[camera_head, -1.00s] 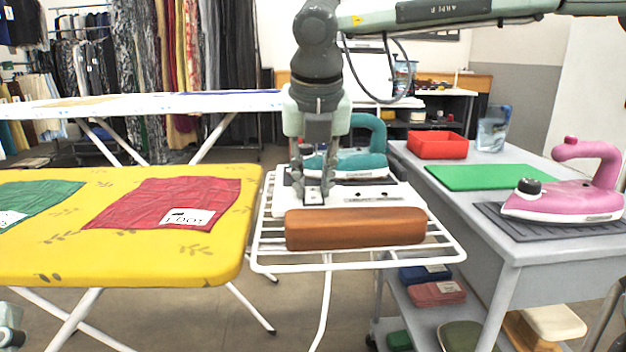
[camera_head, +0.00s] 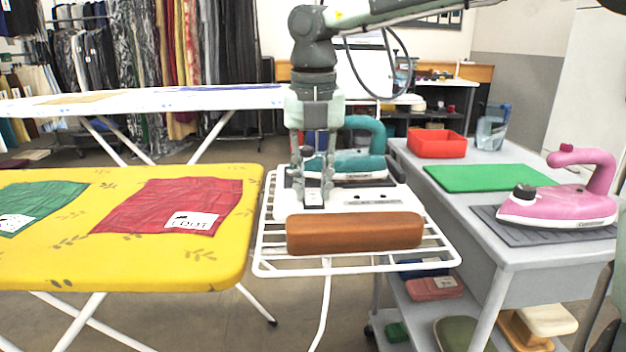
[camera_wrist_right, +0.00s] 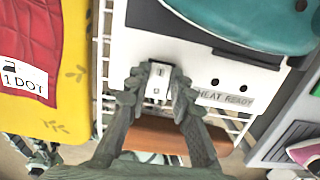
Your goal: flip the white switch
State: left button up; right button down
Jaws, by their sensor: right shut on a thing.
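The white switch (camera_head: 313,199) sits on the white panel (camera_head: 382,203) of the iron's base, in a dark surround. In the wrist view the switch (camera_wrist_right: 158,80) shows small dark marks. My right gripper (camera_head: 313,190) points down onto it, and in the wrist view its fingertips (camera_wrist_right: 157,88) are on either side of the switch, shut on it. Which way the switch is tipped I cannot tell. Beside it are dark round spots over the words HEAT READY (camera_wrist_right: 225,99). A grey part, probably my left gripper (camera_wrist_right: 40,158), shows at the wrist view's lower left; its jaws are unclear.
The teal iron (camera_head: 362,160) stands behind the panel. A brown block (camera_head: 355,233) lies in front on the white wire rack (camera_head: 440,252). The yellow ironing board (camera_head: 60,255) is at left; a grey cart (camera_head: 540,255) with a pink iron (camera_head: 565,205) is at right.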

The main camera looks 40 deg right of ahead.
aim_at(313, 197)
jog(key=c, duration=1.3)
grip_release()
jog(key=r, duration=0.8)
jog(key=s+r, duration=0.1)
jog(key=r, duration=0.3)
jog(key=shift+a, duration=0.3)
